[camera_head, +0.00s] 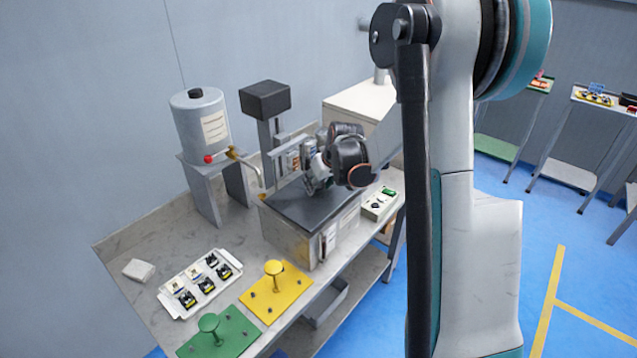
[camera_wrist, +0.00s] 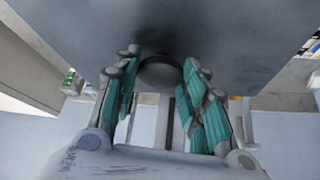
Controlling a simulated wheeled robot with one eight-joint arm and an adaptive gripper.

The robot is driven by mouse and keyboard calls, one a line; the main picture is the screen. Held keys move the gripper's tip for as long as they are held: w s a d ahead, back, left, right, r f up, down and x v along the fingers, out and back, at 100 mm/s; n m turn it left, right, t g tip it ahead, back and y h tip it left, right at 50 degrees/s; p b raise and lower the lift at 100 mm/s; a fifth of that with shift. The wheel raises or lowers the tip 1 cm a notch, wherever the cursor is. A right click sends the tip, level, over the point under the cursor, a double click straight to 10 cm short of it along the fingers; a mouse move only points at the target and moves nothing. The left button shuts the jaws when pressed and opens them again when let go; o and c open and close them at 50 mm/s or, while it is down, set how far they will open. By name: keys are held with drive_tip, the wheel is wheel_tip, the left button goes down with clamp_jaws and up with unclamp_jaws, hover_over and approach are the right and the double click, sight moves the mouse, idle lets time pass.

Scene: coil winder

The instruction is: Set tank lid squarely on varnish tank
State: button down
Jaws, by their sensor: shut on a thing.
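The tank lid (camera_head: 297,211) is a flat dark grey plate. It lies over the top of the varnish tank (camera_head: 290,243), a grey metal box on the bench, with its edges roughly along the tank's sides. I cannot tell whether it touches the rim all round. My gripper (camera_head: 316,187) is above the lid, partly hidden by my arm. In the wrist view the lid (camera_wrist: 150,25) fills the top, and my gripper (camera_wrist: 165,82) has its teal-padded fingers on both sides of the round dark knob (camera_wrist: 160,73), shut on it.
A grey drum (camera_head: 202,125) with a brass tap stands on a stand behind left. A dark-headed column (camera_head: 265,100) rises behind the tank. In front left lie a yellow plate (camera_head: 290,292), a green plate (camera_head: 232,333) and a white parts tray (camera_head: 175,303). A small green-topped box (camera_head: 379,204) sits right.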

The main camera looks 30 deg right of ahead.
drive_tip(key=shift+f+b, duration=0.75)
drive_tip(key=shift+f, duration=0.15)
drive_tip(key=c, duration=0.9)
unclamp_jaws()
drive_tip(key=v, duration=1.2)
